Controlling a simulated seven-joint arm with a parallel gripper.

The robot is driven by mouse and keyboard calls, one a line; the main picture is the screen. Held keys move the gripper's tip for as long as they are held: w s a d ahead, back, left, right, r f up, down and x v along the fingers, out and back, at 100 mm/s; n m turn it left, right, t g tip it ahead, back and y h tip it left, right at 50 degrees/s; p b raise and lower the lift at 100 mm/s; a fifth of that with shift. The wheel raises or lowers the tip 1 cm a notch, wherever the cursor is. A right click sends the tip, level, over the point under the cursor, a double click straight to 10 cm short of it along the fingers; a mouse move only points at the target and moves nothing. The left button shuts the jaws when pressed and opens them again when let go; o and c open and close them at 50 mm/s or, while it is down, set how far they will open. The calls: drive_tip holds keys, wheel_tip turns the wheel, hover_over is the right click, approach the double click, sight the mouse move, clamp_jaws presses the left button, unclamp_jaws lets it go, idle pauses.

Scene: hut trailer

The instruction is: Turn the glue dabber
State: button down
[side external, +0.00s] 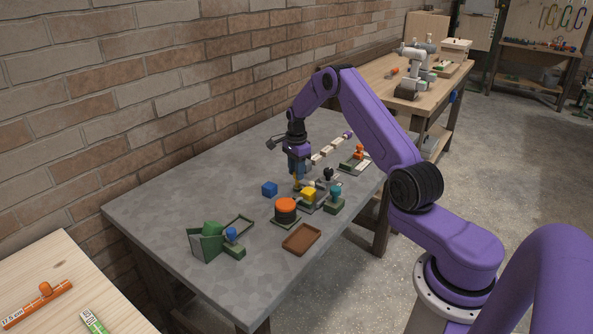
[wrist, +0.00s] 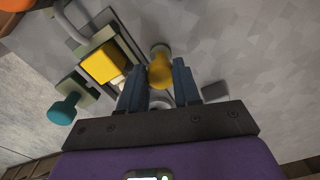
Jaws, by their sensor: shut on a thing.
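My gripper (side external: 297,168) points down over the grey table and is shut on a slim yellow piece, which looks like the glue dabber (side external: 297,185).
A yellow block (side external: 309,193) on a green base and a teal knob (side external: 336,190) stand close by on the right. A blue cube (side external: 269,188) is to the left. An orange-topped black cylinder (side external: 285,208) and a brown tray (side external: 301,239) are nearer. The table's far left is clear.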

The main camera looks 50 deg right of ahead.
drive_tip(key=shift+d+r+m, duration=0.1)
drive_tip(key=shift+m, duration=0.3)
drive_tip(key=c, duration=0.8)
unclamp_jaws()
drive_tip(key=shift+r, duration=0.1)
wheel_tip(320, 180, up, 17)
drive_tip(key=shift+r, duration=0.1)
